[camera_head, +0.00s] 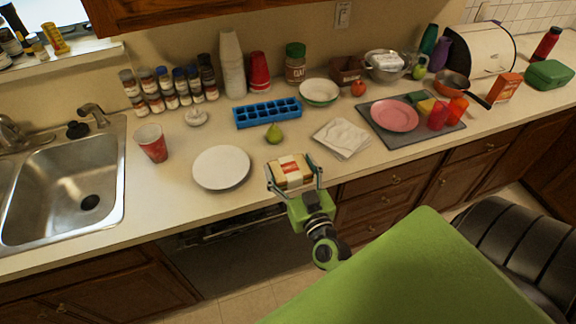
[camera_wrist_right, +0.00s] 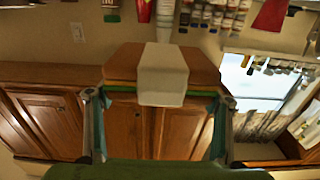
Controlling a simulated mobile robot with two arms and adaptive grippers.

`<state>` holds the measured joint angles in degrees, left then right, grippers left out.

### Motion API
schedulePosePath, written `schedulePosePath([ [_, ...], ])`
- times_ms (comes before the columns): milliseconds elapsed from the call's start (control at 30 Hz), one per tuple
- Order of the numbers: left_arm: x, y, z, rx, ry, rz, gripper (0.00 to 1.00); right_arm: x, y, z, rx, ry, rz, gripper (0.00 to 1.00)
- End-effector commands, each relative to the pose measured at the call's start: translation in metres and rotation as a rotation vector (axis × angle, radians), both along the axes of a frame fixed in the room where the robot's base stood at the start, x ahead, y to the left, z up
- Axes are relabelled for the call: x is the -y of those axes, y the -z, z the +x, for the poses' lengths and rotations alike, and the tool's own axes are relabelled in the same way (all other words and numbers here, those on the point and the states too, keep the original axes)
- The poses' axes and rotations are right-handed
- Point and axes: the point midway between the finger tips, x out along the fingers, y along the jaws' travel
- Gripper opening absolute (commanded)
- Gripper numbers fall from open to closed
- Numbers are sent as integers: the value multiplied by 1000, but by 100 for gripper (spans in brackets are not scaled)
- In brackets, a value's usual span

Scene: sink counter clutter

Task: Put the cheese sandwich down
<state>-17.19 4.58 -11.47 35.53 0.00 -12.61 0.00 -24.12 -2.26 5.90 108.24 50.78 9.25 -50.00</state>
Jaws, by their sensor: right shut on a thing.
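The cheese sandwich (camera_head: 289,168) is a tan block with a pale wrapper band and a red mark. It also shows in the wrist view as a brown block with a white band (camera_wrist_right: 162,75). My right gripper (camera_head: 294,183) is shut on it, one finger on each side, and holds it near the counter's front edge. The sandwich seems raised, but the gap to the counter below is hard to judge. My left gripper is not in view.
A white plate (camera_head: 221,168) lies left of the sandwich, and napkins (camera_head: 341,138) lie right of it. A red cup (camera_head: 152,143) stands near the sink (camera_head: 70,190).

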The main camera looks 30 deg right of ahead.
Motion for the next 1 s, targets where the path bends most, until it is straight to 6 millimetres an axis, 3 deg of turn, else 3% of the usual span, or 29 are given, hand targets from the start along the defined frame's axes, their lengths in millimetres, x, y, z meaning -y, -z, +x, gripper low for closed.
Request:
schedulePosePath([
  [300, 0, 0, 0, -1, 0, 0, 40, 37, 27, 60, 3, 0, -9, 48],
  [400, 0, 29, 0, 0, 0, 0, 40, 49, 47, 79, 7, 2, -3, 48],
  [700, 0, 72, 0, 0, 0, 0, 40, 63, 83, 102, 3, 1, -1, 48],
  [1000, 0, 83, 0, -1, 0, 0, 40, 68, 90, 111, 3, 1, -2, 48],
])
